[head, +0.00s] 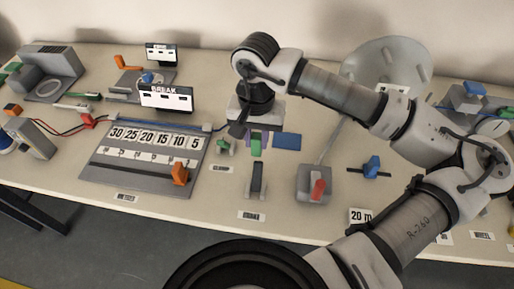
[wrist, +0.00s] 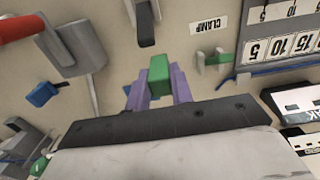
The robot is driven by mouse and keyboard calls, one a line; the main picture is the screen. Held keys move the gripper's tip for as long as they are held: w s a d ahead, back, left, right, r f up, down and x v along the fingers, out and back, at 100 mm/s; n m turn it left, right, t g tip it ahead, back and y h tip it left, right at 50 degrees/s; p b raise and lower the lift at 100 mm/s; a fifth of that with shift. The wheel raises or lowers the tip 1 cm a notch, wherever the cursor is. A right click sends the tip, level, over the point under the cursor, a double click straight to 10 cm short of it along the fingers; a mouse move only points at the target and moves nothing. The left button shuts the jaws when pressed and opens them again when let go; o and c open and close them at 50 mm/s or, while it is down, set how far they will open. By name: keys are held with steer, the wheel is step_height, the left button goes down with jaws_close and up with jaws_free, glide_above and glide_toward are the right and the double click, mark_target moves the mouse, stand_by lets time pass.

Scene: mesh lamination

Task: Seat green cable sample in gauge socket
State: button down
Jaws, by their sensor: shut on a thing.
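My gripper (head: 256,143) has purple fingers, which also show in the wrist view (wrist: 159,84). It is shut on a green block-shaped piece (wrist: 159,68), which I take to be the green cable sample; it also shows in the head view (head: 256,147). The piece sticks out past the fingertips and appears held above the table. A dark upright fixture (head: 258,178) stands in front of it, near the table's front edge, and shows at the top of the wrist view (wrist: 145,24). I cannot tell whether this is the gauge socket.
A green clamp (head: 224,146) stands close on the left, by its label (wrist: 208,26). A numbered board (head: 150,178) with an orange slider lies further left. A grey block with a red handle (head: 316,186) stands right. A blue plate (head: 287,142) lies behind. A blue-knobbed part (head: 371,168) is further right.

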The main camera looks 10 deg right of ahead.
mark_target(256, 154)
step_height(256, 154, down, 6)
steer(key=shift+r+p, duration=0.15)
steer(key=shift+p, duration=0.4)
steer(key=shift+f+b, duration=0.3)
steer(key=shift+b, duration=0.05)
steer(key=c, duration=1.2)
jaws_free()
steer(key=shift+r, duration=0.1)
steer(key=shift+c, duration=0.2)
